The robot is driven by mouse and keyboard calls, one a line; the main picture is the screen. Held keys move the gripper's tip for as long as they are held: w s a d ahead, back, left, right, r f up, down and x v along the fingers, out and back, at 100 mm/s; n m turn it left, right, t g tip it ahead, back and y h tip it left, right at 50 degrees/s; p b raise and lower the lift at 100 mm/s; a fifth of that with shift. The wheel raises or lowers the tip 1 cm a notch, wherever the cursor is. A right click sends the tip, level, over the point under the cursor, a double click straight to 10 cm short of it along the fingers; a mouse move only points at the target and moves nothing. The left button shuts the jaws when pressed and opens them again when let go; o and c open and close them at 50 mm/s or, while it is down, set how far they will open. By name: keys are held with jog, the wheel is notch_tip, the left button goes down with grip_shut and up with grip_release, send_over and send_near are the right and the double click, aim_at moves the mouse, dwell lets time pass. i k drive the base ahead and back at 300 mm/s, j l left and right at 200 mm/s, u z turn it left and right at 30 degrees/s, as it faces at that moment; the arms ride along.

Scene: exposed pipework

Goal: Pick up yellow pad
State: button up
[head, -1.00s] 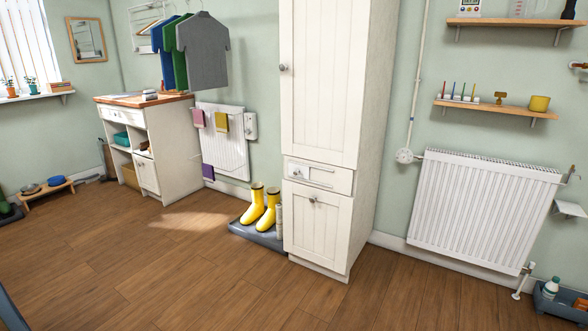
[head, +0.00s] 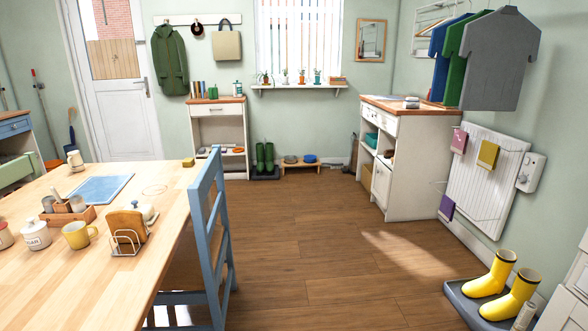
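A small yellow block-like pad (head: 188,162) lies on the far right corner of the wooden table (head: 120,190). It is small in the view, so I cannot tell its exact make. A flat mustard-yellow piece (head: 488,155) hangs on the white wall radiator (head: 485,190) at the right, beside a pink one (head: 459,141) and above a purple one (head: 446,207). I cannot tell for sure which of the two yellow things is the pad. My gripper is not in view.
A blue chair (head: 208,225) stands against the table's right side. A mug (head: 79,234), jars and a toast rack (head: 126,242) stand on the table. Yellow boots (head: 490,275) stand on a tray at lower right. The wooden floor (head: 320,250) between is clear.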

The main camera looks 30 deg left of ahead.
aim_at(189, 162)
jog(key=i+j+u, duration=0.1)
jog(key=i+u, duration=0.2)
jog(key=u, duration=0.15)
jog(key=i+u, duration=0.35)
jog(key=u, duration=0.15)
jog(key=i+l+u, duration=0.1)
jog(key=i+u, duration=0.2)
jog(key=u, duration=0.15)
jog(key=i+l+u, duration=0.25)
jog(key=u, duration=0.25)
